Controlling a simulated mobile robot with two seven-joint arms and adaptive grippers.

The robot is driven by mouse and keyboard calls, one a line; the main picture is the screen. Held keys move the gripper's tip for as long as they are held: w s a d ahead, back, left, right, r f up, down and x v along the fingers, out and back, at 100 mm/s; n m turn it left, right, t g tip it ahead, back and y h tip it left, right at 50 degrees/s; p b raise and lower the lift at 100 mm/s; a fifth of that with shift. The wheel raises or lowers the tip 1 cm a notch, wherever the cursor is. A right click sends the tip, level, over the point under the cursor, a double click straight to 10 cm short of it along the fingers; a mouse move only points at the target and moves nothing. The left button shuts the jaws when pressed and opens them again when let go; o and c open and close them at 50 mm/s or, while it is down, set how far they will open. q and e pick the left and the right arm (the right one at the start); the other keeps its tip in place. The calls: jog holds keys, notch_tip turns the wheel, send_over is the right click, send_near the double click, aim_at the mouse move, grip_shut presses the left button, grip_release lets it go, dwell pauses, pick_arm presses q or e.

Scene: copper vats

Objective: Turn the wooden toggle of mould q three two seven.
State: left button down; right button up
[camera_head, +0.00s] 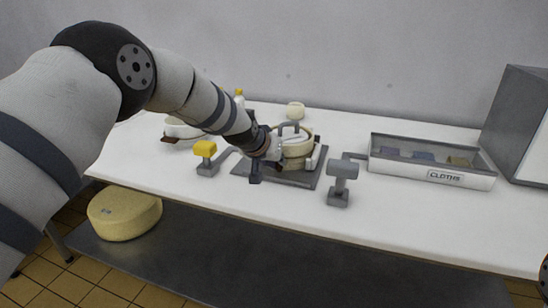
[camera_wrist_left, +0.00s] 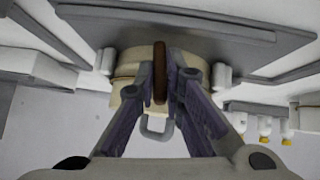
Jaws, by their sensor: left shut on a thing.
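The mould (camera_head: 298,150) is a cream round tub with a grey arched handle, standing on a dark grey plate (camera_head: 300,181) on the white table. In the left wrist view the mould (camera_wrist_left: 127,72) shows behind my fingers, and the brown wooden toggle (camera_wrist_left: 160,68) stands lengthwise between them. My left gripper (camera_head: 268,163) reaches in from the left, low at the mould's front left side. It is shut on the toggle. The head view does not show the toggle clearly behind the gripper. No mould number is readable. My right gripper is not in view.
A yellow-topped block on a stand (camera_head: 206,155) and a grey one (camera_head: 341,182) flank the plate. A tray marked CLOTHS (camera_head: 445,177) lies to the right. A small white pot (camera_head: 295,110) stands behind. A cheese wheel (camera_head: 124,213) sits on the lower shelf.

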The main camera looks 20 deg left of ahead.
pick_arm(q)
jog(key=shift+d+m+y, duration=0.15)
jog(key=shift+m+y, duration=0.15)
jog(key=shift+y, duration=0.3)
jog(key=shift+f, duration=0.1)
jog(key=c, duration=2)
grip_release()
jog(key=shift+o, duration=0.2)
jog(key=v, duration=1.2)
jog(key=shift+d, duration=0.15)
